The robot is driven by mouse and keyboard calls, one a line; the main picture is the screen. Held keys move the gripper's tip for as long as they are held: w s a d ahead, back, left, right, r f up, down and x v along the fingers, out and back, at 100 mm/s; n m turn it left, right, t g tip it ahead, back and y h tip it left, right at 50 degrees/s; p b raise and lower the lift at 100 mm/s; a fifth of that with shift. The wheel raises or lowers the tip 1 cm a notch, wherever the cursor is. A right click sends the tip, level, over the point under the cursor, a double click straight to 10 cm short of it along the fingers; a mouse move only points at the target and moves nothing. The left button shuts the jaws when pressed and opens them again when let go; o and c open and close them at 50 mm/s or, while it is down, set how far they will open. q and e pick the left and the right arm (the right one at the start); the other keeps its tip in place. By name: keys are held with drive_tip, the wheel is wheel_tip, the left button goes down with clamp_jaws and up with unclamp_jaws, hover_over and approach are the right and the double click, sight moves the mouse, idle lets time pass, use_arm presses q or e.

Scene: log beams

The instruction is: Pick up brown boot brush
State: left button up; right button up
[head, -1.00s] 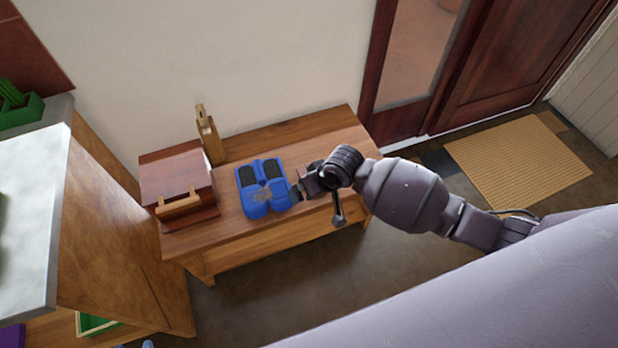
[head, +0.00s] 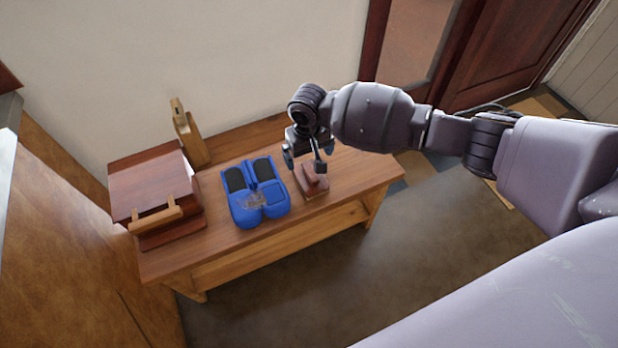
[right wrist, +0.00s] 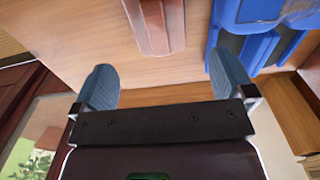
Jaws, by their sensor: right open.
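The brown boot brush (head: 311,181) lies on the wooden bench, just right of the blue shoes. My right gripper (head: 305,160) is above and slightly behind the brush in the head view, with its fingers pointing down. In the right wrist view the two blue-grey fingers (right wrist: 164,88) are spread apart with nothing between them. The brush (right wrist: 155,22) shows there beyond the fingertips, at the top of the picture, apart from them. My left gripper is not in view.
Blue shoes (head: 256,194) stand on the wooden bench (head: 285,236), close to the brush. A dark red-brown wooden box (head: 152,184) and a tan bottle-like wooden object (head: 190,135) are farther left. The wall (head: 200,60) rises behind the bench.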

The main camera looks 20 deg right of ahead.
sight(310, 169)
drive_tip(key=f, duration=0.2)
drive_tip(key=f+b, duration=0.1)
drive_tip(key=shift+s+f, duration=0.2)
drive_tip(key=shift+f, duration=0.15)
drive_tip(key=shift+w+f, duration=0.1)
drive_tip(key=shift+f, duration=0.35)
drive_tip(key=shift+f+b, duration=0.35)
drive_tip(key=shift+b, duration=0.1)
wheel_tip(310, 169, down, 4)
drive_tip(key=shift+d+b, duration=0.1)
drive_tip(key=shift+b, duration=0.95)
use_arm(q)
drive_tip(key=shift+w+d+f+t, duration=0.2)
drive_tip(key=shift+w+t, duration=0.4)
use_arm(e)
drive_tip(key=shift+r, duration=0.1)
drive_tip(key=shift+c, duration=0.3)
drive_tip(key=c, duration=0.8)
